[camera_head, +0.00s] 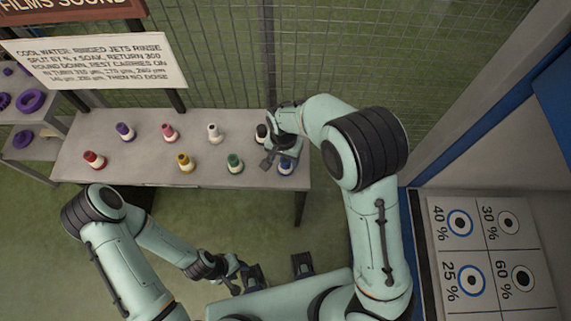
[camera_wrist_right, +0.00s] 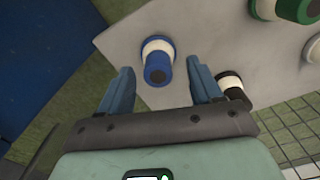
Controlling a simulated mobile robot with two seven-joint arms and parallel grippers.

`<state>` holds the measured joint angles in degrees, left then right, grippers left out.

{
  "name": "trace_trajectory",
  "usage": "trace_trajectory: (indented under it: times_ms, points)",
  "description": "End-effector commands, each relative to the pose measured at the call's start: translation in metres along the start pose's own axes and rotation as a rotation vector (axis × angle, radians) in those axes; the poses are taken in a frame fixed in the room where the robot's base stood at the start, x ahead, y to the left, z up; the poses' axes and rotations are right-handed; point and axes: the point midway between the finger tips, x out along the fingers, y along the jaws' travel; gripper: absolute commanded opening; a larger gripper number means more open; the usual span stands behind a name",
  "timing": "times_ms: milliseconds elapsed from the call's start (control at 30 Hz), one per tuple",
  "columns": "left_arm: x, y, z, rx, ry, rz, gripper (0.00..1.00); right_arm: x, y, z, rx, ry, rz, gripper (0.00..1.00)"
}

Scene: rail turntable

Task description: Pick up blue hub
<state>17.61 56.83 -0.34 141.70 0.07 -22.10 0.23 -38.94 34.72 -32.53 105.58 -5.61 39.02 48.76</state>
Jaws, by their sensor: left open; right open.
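The blue hub (camera_wrist_right: 158,62) has a blue body with a white band and stands on the grey table (camera_head: 130,170). In the head view the blue hub (camera_head: 285,168) is at the table's right end, partly covered by my right gripper (camera_head: 277,160). In the right wrist view my right gripper (camera_wrist_right: 160,92) is open, its two fingers apart, with the hub between and just beyond the fingertips. The gripper is not closed on it. My left gripper (camera_head: 247,278) is open and low, in front of the table and away from the hubs.
A black hub (camera_wrist_right: 232,88) stands close to the right finger. A green hub (camera_head: 235,162), a white one (camera_head: 214,133), a yellow one (camera_head: 185,162) and several others stand along the table. A wire mesh fence (camera_head: 350,60) rises behind. A panel with percent labels (camera_head: 490,250) is at right.

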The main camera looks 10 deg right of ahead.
Motion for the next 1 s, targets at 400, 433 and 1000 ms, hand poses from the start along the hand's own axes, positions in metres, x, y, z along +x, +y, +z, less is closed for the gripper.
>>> trace_trajectory:
  times_ms: [400, 433, 1000]
  points:
    - [0.003, -0.001, 0.001, 0.000, -0.001, -0.001, 0.43, 0.043, 0.003, -0.003, -0.001, -0.001, 0.000, 0.64]
    - [0.003, -0.001, 0.001, 0.000, -0.001, 0.000, 0.43, 0.043, 0.003, -0.003, -0.001, -0.001, 0.000, 0.64]
    - [0.003, -0.001, 0.001, 0.000, -0.001, 0.000, 0.43, 0.042, 0.003, -0.003, -0.001, 0.000, -0.001, 0.00]
